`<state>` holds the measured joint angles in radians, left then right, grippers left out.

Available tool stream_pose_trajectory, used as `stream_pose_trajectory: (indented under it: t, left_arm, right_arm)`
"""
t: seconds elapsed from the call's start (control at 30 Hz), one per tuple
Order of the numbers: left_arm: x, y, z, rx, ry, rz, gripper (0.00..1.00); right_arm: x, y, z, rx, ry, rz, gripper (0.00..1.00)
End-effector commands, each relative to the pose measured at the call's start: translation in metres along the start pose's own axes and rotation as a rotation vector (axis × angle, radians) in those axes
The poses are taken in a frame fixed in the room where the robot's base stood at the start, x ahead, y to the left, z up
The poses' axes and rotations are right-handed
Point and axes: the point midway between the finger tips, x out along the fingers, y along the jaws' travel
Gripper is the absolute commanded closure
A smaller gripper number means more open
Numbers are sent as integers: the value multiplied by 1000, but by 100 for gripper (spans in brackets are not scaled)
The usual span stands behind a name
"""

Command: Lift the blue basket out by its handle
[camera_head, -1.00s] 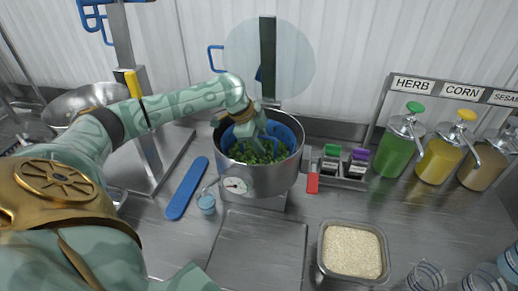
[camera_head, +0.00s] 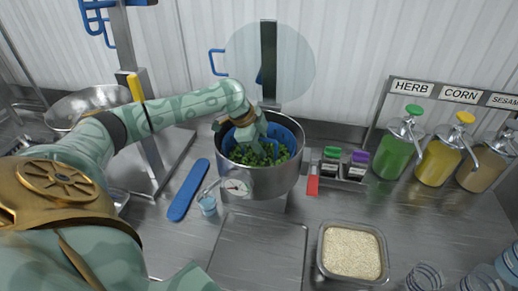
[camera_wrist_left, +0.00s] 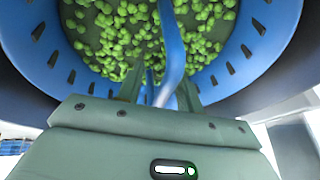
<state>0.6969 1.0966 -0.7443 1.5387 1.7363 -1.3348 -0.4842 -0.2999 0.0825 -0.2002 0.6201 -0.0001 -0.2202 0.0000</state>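The blue basket (camera_head: 285,133) sits inside the steel pot (camera_head: 270,182) and holds green florets (camera_head: 262,155). My left gripper (camera_head: 250,138) reaches down into the basket over the florets. In the left wrist view the blue handle (camera_wrist_left: 171,45) runs between the two fingers of my left gripper (camera_wrist_left: 160,90). The fingers look apart, with a gap beside the handle, and no firm grip shows. The basket's slotted wall (camera_wrist_left: 45,45) curves around the florets. My right gripper is not in view.
A rice tray (camera_head: 352,282) stands at the front right. Sauce bottles (camera_head: 395,152) stand at the right. A post (camera_head: 268,60) rises behind the pot.

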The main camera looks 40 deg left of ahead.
Motion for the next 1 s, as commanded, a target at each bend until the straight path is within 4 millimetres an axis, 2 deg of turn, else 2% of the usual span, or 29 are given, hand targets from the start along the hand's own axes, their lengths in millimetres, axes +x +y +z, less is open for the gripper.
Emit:
stream_pose_trajectory:
  t: [0.3, 0.43, 1.0]
  left_arm:
    - [1, 0, 0, 0, 0, 1, 64]
    - [1, 0, 0, 0, 0, 1, 100]
    - [1, 1, 0, 0, -1, 1, 100]
  right_arm:
    - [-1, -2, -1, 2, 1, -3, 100]
    - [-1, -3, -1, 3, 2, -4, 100]
    - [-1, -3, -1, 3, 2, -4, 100]
